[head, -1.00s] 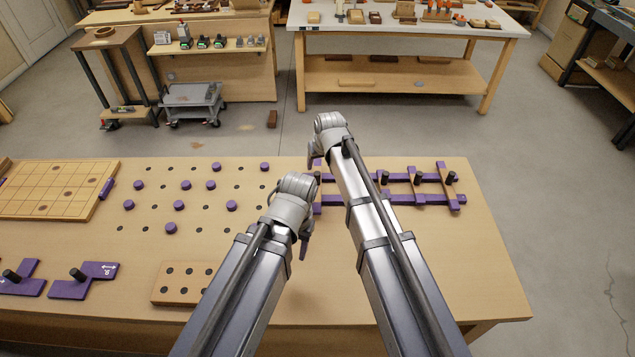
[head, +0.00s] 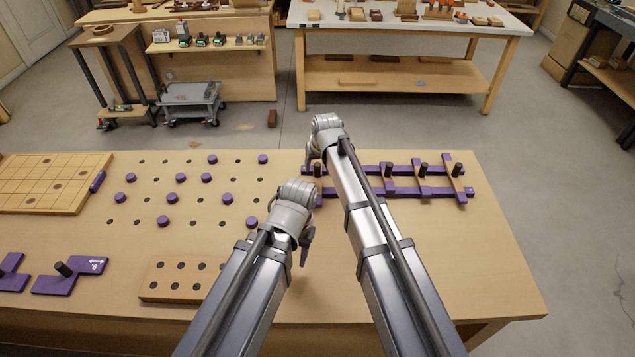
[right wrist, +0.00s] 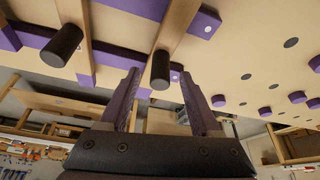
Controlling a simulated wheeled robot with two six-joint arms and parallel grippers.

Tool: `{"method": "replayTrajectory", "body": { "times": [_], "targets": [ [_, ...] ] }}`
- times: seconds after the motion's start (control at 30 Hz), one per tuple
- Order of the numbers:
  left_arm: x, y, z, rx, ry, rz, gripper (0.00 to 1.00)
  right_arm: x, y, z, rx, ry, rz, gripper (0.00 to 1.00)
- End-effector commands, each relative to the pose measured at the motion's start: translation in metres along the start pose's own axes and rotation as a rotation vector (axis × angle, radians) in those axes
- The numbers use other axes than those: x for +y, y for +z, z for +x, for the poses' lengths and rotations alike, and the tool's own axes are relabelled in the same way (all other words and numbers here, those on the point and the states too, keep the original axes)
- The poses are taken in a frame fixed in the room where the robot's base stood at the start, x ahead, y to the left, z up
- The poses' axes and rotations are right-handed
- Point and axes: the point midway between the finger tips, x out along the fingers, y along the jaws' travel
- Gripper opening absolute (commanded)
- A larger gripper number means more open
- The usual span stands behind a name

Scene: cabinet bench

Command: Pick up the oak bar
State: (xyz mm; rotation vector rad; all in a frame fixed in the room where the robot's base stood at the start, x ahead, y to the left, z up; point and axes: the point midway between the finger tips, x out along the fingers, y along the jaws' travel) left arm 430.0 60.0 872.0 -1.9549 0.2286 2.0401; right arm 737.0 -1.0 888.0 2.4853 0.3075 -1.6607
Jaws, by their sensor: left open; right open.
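Several pale oak bars with black knobs lie across two purple rails (head: 435,191) at the right of the bench in the head view; one is this oak bar (head: 390,182). I cannot tell which bar is meant. In the right wrist view one oak bar (right wrist: 181,22) has its black knob (right wrist: 160,70) in line with the gap between my right fingers. My right gripper (head: 314,161) is open and empty by the rails' left end; its purple fingers (right wrist: 163,85) show in the wrist view. My left gripper (head: 305,248) is open, lower, over bare bench, its fingers partly hidden.
Purple pegs (head: 168,221) and holes cover the bench's middle. A drilled wooden block (head: 150,289), purple knobbed pieces (head: 88,268) and a gridded board (head: 60,170) lie to the left. The bench's right front (head: 470,270) is clear.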

Motion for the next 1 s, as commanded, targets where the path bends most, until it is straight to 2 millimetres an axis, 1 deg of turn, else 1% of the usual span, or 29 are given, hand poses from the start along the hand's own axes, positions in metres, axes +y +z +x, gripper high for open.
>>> {"method": "replayTrajectory", "body": {
  "times": [0.03,0.27,0.37,0.83,0.87,1.0],
  "targets": [
    [0.0006,-0.0004,0.0065,0.000,0.000,0.000,0.50,0.0000,0.0005,0.0069,0.000,0.000,0.000,0.64],
    [0.0004,-0.0003,0.0046,0.000,0.000,0.000,0.50,0.0000,-0.0002,0.0051,0.000,0.000,0.000,0.64],
    [0.0004,-0.0003,0.0045,0.000,0.000,0.000,0.50,0.0000,-0.0001,0.0050,0.000,0.000,0.000,0.55],
    [0.0004,-0.0003,0.0046,0.000,0.000,0.000,0.50,0.0000,-0.0001,0.0051,0.000,0.000,0.000,0.02],
    [0.0004,-0.0003,0.0046,0.000,0.000,0.000,0.50,0.0000,-0.0001,0.0051,0.000,0.000,0.000,0.00],
    [0.0005,-0.0003,0.0046,0.000,0.000,0.000,0.50,0.0000,-0.0002,0.0051,0.000,0.000,0.000,0.00]
  ]
}}
